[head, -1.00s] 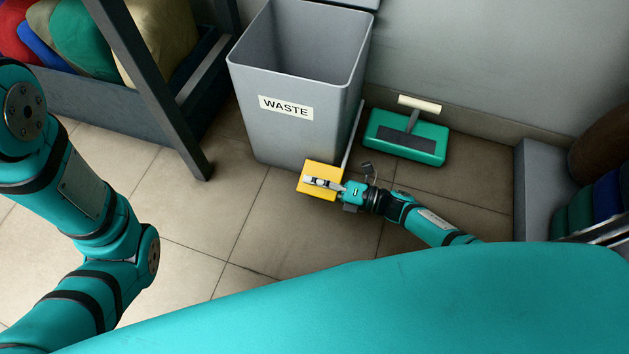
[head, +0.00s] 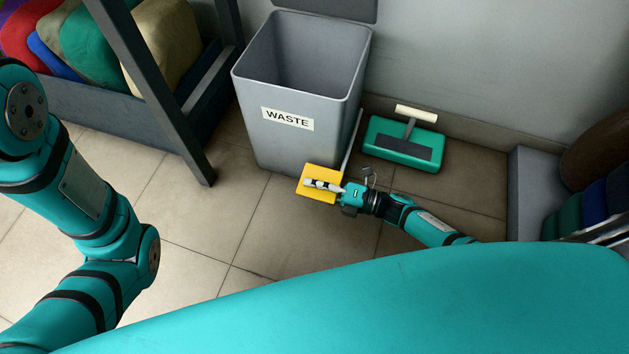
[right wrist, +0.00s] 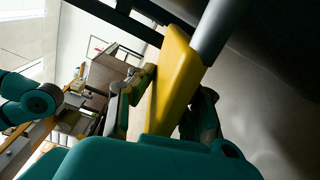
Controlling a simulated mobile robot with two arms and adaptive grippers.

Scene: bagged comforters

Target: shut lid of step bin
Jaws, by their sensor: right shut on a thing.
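The grey step bin (head: 290,145) with a "WASTE" label stands upright on the tiled floor. Its lid (head: 335,8) is raised behind the opening, cut off by the top edge of the head view.
A dark rack (head: 160,100) with colored bags stands left of the bin. A green pan with a handle (head: 404,146) lies to the right by the wall. A grey box edge (head: 530,190) and more bags are at far right. The floor in front is clear.

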